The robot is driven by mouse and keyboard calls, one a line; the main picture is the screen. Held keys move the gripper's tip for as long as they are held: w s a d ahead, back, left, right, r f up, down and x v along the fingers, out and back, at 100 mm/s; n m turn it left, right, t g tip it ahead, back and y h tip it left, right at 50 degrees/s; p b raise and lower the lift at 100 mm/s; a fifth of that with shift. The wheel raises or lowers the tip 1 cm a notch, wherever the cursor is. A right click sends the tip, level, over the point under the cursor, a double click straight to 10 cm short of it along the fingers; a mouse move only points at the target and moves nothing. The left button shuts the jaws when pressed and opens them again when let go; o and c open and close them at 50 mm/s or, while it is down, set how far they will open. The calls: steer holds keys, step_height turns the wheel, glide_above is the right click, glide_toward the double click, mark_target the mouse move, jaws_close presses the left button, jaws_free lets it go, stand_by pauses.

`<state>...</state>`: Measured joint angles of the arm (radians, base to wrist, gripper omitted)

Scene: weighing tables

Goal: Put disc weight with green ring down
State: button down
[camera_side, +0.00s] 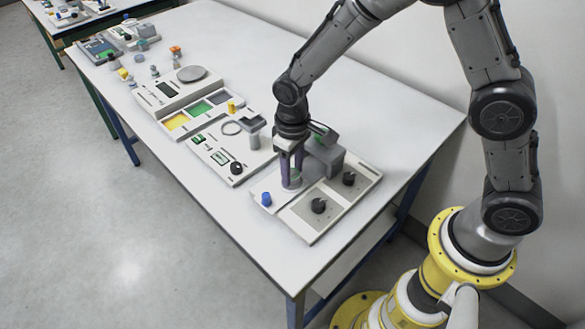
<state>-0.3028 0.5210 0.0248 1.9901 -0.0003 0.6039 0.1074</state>
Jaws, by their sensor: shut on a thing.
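My gripper (291,178) points down over the left part of the nearest panel (313,229). Its purple fingers are shut on a small greyish piece with a hint of green, which I take to be the disc weight with green ring (294,173). The fingers hide much of it. The fingertips are low, close to a pale round spot on the panel. I cannot tell whether the weight touches the panel.
The nearest panel carries a blue knob (266,199), black knobs (318,206) and a grey block (325,158) close beside my gripper. Another panel (218,160), coloured trays (200,108) and a scale (191,74) stand farther left. The table's right side is clear.

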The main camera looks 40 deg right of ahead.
mark_target(292, 174)
steer(key=shift+f, duration=0.3)
steer(key=shift+f, duration=0.3)
steer(key=shift+c, duration=1.8)
jaws_free()
step_height(292, 174, up, 12)
steer(key=s+d+r+m+t, duration=0.1)
steer(key=s+d+r+t, duration=0.1)
steer(key=s+d+r, duration=0.65)
steer(key=s+d+r+t, duration=0.1)
steer(key=s, duration=0.5)
steer(key=s+d+m+t, duration=0.1)
steer(key=s+d+t, duration=0.1)
steer(key=s, duration=0.5)
steer(key=shift+s+d+r+t, duration=0.2)
steer(key=shift+d+r+t, duration=0.1)
steer(key=shift+r, duration=0.1)
